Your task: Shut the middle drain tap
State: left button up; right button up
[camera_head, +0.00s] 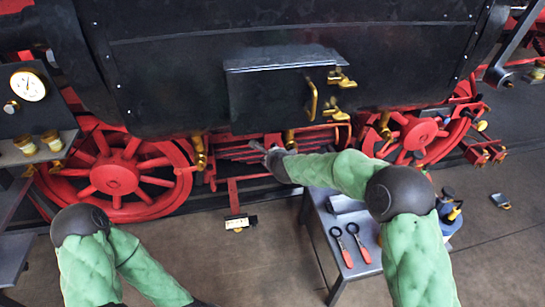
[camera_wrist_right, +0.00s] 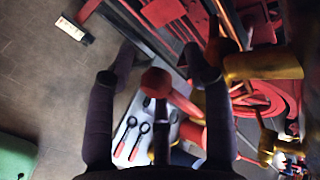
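Brass drain taps hang under the black tank in the head view. The middle tap (camera_head: 290,138) is just right of my right gripper (camera_head: 263,150). In the right wrist view, a large brass body (camera_wrist_right: 263,66), apparently this tap, lies right of my right gripper (camera_wrist_right: 165,62). Its two dark fingers stand wide apart. A red round knob (camera_wrist_right: 155,82) on a stem shows between them, without clear finger contact; I cannot tell what it belongs to. The left tap (camera_head: 199,152) and right tap (camera_head: 384,122) hang farther off. My left gripper is out of frame.
Red wheels (camera_head: 115,175) and rods flank the tank. A grey side table (camera_head: 322,222) below my right forearm bears two red-handled tools (camera_head: 345,250). A gauge panel (camera_head: 28,88) stands at the left. A small labelled block (camera_head: 240,223) is below the frame. Floor is clear at lower middle.

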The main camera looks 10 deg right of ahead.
jog(key=shift+s, duration=0.1)
jog(key=v, duration=1.1)
jog(key=shift+s+r, duration=0.25)
jog(key=shift+s, duration=0.1)
jog(key=shift+f, duration=0.1)
jog(key=s+f+n+g+y+b, duration=0.15)
jog(key=s+f+n, duration=0.3)
jog(key=f, duration=0.85)
jog(key=s+f+n+g+h, duration=0.1)
jog(key=s+f+n+g, duration=0.3)
jog(key=f, duration=0.9)
jog(key=s+a+f+n+g+y, duration=0.1)
jog(key=s+f+n+g, duration=0.1)
jog(key=s+f+n, duration=0.2)
jog(key=s+a+f+n+g+y+b, duration=0.1)
jog(key=s+a+f+n+g+y, duration=0.1)
jog(key=s+f, duration=0.9)
jog(key=s+n+g, duration=0.1)
jog(key=s+n, duration=0.1)
jog(key=s, duration=0.6)
jog(key=shift+s+f+n, duration=0.2)
jog(key=shift+s+n, duration=0.1)
jog(key=shift+n, duration=0.05)
